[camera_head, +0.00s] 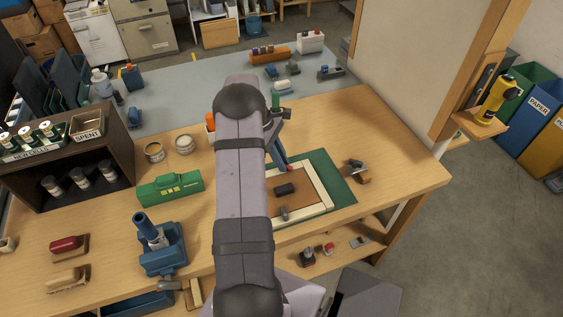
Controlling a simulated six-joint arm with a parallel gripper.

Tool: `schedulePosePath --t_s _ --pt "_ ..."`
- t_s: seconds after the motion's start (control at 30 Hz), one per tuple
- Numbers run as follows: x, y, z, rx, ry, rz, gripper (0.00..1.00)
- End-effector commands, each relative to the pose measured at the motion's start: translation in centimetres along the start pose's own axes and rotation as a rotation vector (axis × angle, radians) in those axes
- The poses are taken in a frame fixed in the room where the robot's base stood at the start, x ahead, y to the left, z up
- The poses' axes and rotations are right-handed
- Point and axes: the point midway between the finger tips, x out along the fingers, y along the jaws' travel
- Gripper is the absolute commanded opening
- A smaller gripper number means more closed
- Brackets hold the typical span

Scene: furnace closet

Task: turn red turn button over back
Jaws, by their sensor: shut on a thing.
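A framed board with a pale cream border (322,186) and a brown back panel (305,199) lies on a green mat (338,182). A small dark red piece, seemingly the red turn button (295,181), shows at the far part of the frame. My arm covers the left of the frame. What seems to be my gripper (284,168) reaches down from behind my arm to the frame's far edge. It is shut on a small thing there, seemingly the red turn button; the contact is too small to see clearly. A dark block (284,189) and a small grey piece (284,213) are on the panel.
A hand plane (356,171) stands right of the mat. The bench's right end (405,165) is clear. A shelf (350,236) sits below.

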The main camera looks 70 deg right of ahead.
Motion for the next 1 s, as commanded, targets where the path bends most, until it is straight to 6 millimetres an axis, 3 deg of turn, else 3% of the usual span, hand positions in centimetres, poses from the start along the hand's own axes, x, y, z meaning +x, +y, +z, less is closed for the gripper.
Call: schedulePosePath --t_s 0.6,1.0 --pt "0.12 0.46 0.13 0.533 0.001 -0.218 0.00" --pt "0.08 0.48 0.25 0.749 -0.001 -0.309 0.00"
